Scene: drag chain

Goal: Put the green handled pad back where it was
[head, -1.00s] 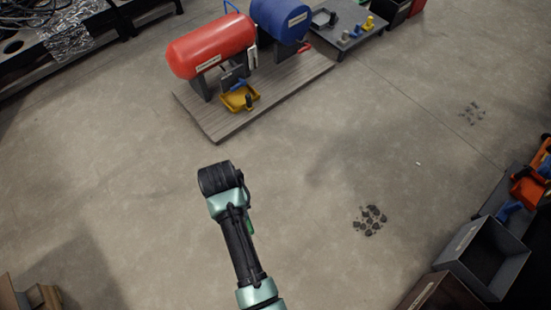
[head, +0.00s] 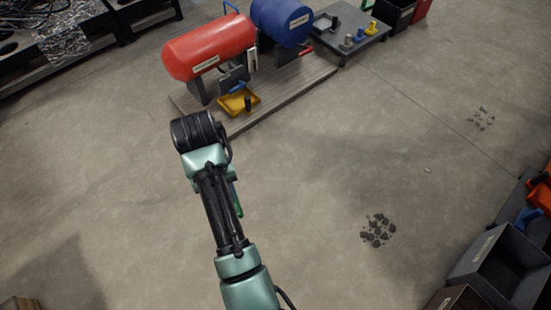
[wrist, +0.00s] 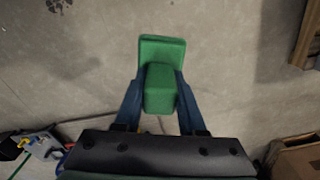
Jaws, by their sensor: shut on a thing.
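The green handled pad (wrist: 162,50) is in the wrist view, a flat green plate with a blocky green handle. My gripper (wrist: 160,92) is shut on that handle, one blue finger on each side. The pad hangs out beyond the fingers with floor behind it. In the head view my arm hides most of the gripper, and only a thin green sliver of the pad (head: 238,203) shows at the arm's right side.
A red tank (head: 210,48) and a blue drum (head: 283,20) rest on a wooden platform (head: 290,85) with a yellow tray (head: 238,102). A low grey table (head: 345,40) holds small items. Dark stains (head: 378,230) mark the open floor. Grey bins (head: 500,265) stand at right.

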